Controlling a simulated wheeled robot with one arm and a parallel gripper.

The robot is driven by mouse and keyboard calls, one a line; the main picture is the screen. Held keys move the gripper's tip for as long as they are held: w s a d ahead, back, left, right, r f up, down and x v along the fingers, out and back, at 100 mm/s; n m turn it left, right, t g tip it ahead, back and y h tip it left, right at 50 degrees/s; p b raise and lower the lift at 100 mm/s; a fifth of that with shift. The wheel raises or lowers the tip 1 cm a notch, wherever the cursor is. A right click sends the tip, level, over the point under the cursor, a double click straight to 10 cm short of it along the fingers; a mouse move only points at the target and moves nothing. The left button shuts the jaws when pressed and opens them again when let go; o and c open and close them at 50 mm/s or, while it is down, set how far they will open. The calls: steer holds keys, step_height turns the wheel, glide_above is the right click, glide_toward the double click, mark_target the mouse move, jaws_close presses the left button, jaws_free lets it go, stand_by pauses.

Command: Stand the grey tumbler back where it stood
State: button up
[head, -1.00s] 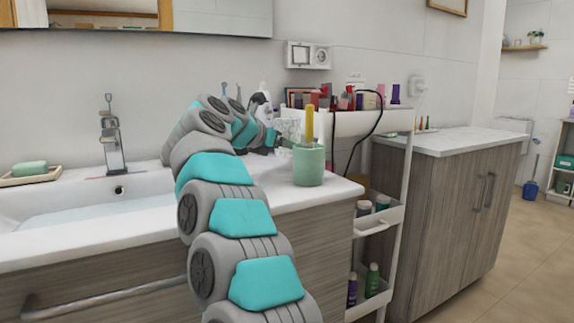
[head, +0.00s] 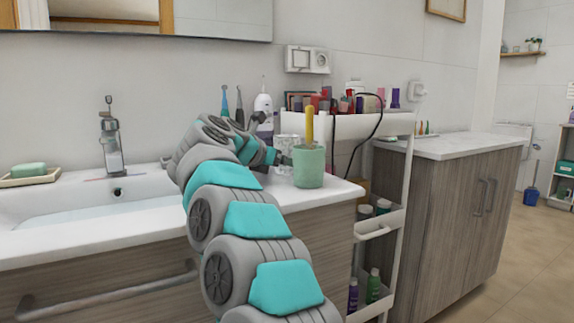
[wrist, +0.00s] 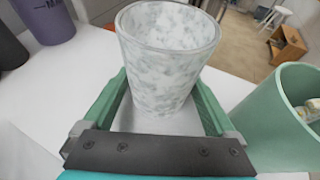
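The grey tumbler (head: 289,142), pale with a mottled pattern, is upright at the back of the counter, just behind and left of the green cup in the head view. The wrist view shows the tumbler (wrist: 165,60) between the two green fingers of my gripper (wrist: 165,85). The fingers lie against its sides. In the head view my gripper (head: 272,156) comes in from the left, partly hidden by my arm. The tumbler's base is hidden, so I cannot tell if it touches the counter.
The green cup (head: 309,168) with a yellow-handled item stands close to the right; it also shows in the wrist view (wrist: 275,125). A purple container (wrist: 45,18) and a dark one stand left. The sink (head: 90,200) is left, a cart (head: 372,126) right.

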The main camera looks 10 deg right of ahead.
steer(key=shift+o, duration=0.4)
steer(key=shift+r, duration=0.1)
steer(key=shift+a+r, duration=0.1)
steer(key=shift+r, duration=0.05)
steer(key=v, duration=1.1)
steer(key=shift+s+a+r, duration=0.15)
steer(key=shift+s+a, duration=0.1)
steer(key=shift+s, duration=0.05)
stand_by(0.5)
